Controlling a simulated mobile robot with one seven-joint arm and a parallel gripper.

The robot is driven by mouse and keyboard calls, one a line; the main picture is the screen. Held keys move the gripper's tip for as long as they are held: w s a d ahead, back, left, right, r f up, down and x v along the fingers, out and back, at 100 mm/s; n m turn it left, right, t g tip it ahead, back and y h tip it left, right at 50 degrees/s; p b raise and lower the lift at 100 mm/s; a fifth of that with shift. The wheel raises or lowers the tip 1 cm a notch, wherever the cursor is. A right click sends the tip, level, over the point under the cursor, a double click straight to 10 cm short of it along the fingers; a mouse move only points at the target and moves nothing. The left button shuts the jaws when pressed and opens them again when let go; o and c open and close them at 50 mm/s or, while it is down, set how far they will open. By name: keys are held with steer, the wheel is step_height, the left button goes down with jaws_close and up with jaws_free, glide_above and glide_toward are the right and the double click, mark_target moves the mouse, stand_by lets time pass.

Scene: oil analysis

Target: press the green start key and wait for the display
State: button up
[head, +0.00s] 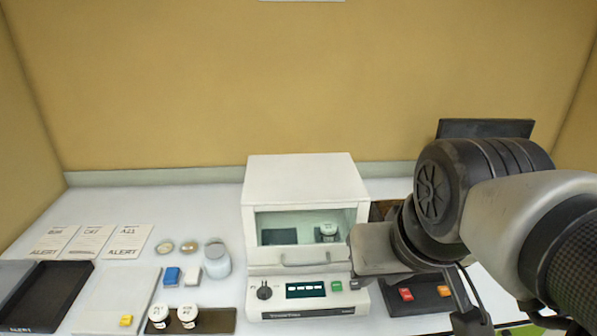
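The white analyser (305,178) stands at the middle of the bench, its front window closed. The green start key (337,286) is on its front panel, right of the display (305,290). The display is dark with small pale marks, too small to read. My arm reaches in from the right, and my gripper (358,283) is at the right end of the panel, just right of the green key. A small gap seems to show between them; I cannot tell their depth. The fingers are mostly hidden by the hand, so their opening is unclear.
A white-lidded jar (328,232) stands inside the analyser. A dark knob (264,291) is left of the display. Two lidded jars stand on a dark mat (222,320) at front left. A dark tray (388,296) with red and orange blocks lies right, partly behind my arm.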

jaws_close()
stand_by(1.5)
